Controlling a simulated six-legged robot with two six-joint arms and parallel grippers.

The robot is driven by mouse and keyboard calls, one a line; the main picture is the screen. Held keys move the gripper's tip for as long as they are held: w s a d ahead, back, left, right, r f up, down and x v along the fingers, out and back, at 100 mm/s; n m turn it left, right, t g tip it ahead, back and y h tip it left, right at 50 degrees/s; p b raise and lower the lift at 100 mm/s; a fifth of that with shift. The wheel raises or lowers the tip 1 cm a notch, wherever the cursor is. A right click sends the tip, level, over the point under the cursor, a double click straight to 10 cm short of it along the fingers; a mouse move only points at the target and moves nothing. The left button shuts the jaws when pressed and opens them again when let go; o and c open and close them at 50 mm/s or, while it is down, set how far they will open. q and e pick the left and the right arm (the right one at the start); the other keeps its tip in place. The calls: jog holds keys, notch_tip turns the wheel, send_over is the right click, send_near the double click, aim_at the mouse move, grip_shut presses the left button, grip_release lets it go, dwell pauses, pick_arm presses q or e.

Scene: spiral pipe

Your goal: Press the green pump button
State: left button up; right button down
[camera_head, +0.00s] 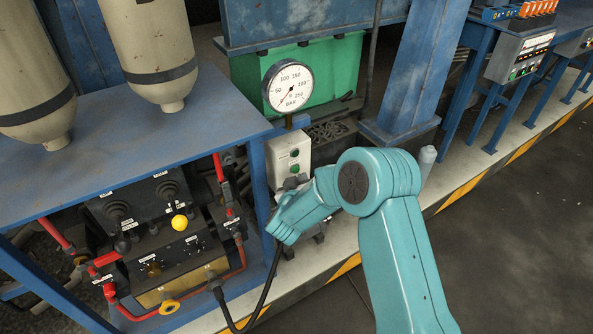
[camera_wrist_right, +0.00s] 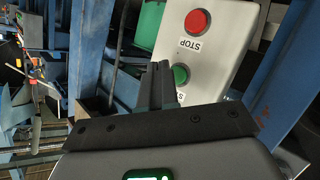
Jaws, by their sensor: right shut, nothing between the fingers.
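The green button (camera_wrist_right: 180,74) is round and sits on a pale control box in the right wrist view, below a red button (camera_wrist_right: 198,21) labelled STOP upside down. The same box (camera_head: 280,158) shows in the head view under a pressure gauge. My right gripper (camera_wrist_right: 161,68) is shut and empty. Its dark fingertips overlap the left edge of the green button in the wrist view; I cannot tell whether they touch it. In the head view my right arm bends left to just below the box. My left gripper is out of view.
The round gauge (camera_head: 288,87) stands above the box. A blue bench (camera_head: 110,150) with tanks and a red-piped pump unit is at the left. A green crate (camera_head: 335,70) and blue posts are behind. Open dark floor (camera_head: 510,230) lies at the right.

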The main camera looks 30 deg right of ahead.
jog(key=shift+w, duration=0.2)
jog(key=shift+w, duration=0.25)
jog(key=shift+w, duration=0.35)
dwell(0.7)
dwell(0.3)
jog(key=shift+s, duration=0.75)
jog(key=shift+s, duration=2.55)
